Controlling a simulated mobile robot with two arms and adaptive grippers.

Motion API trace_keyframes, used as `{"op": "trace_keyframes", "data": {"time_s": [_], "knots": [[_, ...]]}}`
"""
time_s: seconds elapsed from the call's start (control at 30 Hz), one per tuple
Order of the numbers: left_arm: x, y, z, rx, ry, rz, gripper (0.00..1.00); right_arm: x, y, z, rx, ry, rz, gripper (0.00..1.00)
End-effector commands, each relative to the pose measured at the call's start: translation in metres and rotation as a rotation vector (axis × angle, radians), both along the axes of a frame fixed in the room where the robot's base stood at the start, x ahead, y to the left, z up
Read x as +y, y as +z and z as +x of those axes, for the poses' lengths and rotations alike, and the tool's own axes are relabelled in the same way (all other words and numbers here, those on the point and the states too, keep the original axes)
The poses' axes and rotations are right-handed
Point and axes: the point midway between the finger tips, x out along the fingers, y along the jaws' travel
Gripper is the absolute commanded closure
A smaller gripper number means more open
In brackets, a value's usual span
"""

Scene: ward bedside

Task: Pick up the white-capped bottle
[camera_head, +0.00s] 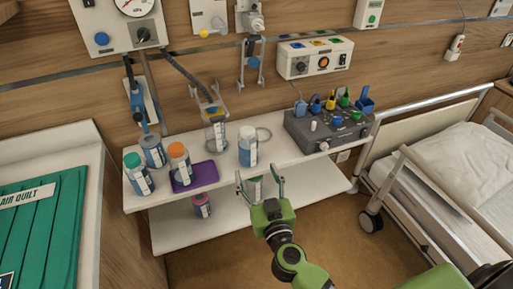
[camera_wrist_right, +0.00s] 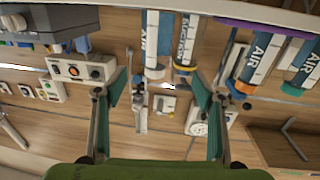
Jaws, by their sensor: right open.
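The white-capped bottle (camera_head: 248,146) stands upright on the upper shelf, toward the right of the bottle group. It has a white cap and a blue-and-white label. In the wrist view, which is upside down, a bottle that appears to be it (camera_wrist_right: 152,45) shows between the fingers, beyond them. My right gripper (camera_head: 260,181) is open and empty, in front of the shelf edge and below the bottle in the head view, apart from it. The right gripper's fingers also show in the wrist view (camera_wrist_right: 160,88). My left gripper is not in view.
A grey device (camera_head: 330,133) with colored plugs stands right. The lower shelf (camera_head: 225,221) holds a pink-capped bottle (camera_head: 201,205). A bed (camera_head: 450,170) is right.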

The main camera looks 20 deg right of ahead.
Motion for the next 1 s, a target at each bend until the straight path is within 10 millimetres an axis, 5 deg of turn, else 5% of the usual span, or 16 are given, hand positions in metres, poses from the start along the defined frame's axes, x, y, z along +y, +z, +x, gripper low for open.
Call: {"op": "trace_keyframes", "data": {"time_s": [0.17, 0.5, 1.0], "knots": [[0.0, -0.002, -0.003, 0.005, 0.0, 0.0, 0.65, 0.0, 0.011, 0.008, -0.004, -0.006, 0.01, 0.37], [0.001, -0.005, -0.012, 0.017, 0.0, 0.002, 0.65, -0.005, 0.011, 0.071, -0.004, -0.006, 0.011, 0.37], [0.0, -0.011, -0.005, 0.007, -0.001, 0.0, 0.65, -0.012, 0.015, 0.126, -0.003, -0.006, 0.012, 0.37]]}}
